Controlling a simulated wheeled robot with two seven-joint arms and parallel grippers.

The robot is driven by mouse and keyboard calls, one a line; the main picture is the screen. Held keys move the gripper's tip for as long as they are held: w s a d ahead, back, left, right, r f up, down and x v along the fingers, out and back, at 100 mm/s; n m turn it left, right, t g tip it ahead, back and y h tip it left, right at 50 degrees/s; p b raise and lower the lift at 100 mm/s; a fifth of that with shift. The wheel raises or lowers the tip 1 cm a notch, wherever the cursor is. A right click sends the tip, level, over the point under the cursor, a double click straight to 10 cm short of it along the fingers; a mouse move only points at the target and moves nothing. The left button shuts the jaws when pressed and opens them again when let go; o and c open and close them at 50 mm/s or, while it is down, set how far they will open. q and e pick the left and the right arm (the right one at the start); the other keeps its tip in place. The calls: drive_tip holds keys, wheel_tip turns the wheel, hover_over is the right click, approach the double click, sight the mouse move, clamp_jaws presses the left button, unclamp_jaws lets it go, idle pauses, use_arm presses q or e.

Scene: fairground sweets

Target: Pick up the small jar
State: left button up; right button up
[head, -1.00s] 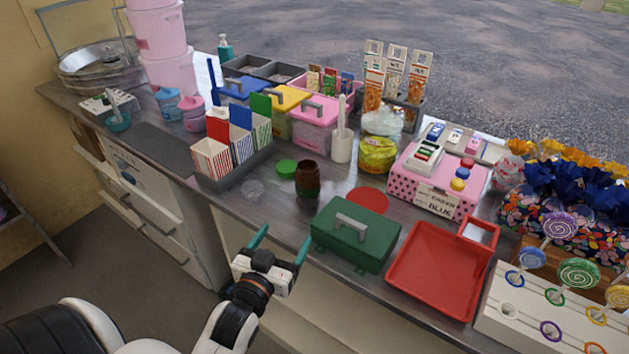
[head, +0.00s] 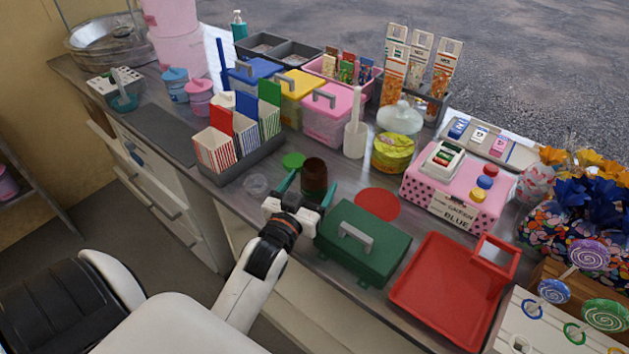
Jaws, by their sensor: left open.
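A small dark brown jar (head: 314,174) stands upright on the counter, near its front edge. My left gripper (head: 308,187) is open, with one teal finger to the left of the jar and the other to its lower right. The jar shows between and just beyond the fingers. I cannot tell whether either finger touches it. The jar's base is partly hidden by the gripper. My right gripper is not in view.
A green lid (head: 293,160) and a clear round piece (head: 256,184) lie left of the jar. A green toolbox (head: 370,248) stands close on the right, with a red disc (head: 377,204) behind it. A grey tray (head: 236,173) of striped boxes is to the left.

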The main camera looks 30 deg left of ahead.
use_arm(q)
drive_tip(key=shift+w+a, duration=0.2)
drive_tip(key=shift+w, duration=0.4)
drive_tip(key=w, duration=0.1)
drive_tip(key=w+a, duration=0.1)
drive_tip(key=w+p, duration=0.1)
drive_tip(key=shift+w+a+f, duration=0.15)
drive_tip(key=shift+w+f, duration=0.05)
drive_tip(key=shift+f, duration=0.05)
drive_tip(key=shift+w+f, duration=0.1)
drive_tip(key=shift+w, duration=0.35)
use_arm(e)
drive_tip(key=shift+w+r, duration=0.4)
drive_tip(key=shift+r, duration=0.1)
use_arm(q)
drive_tip(key=shift+s, duration=0.1)
drive_tip(key=shift+c, duration=0.2)
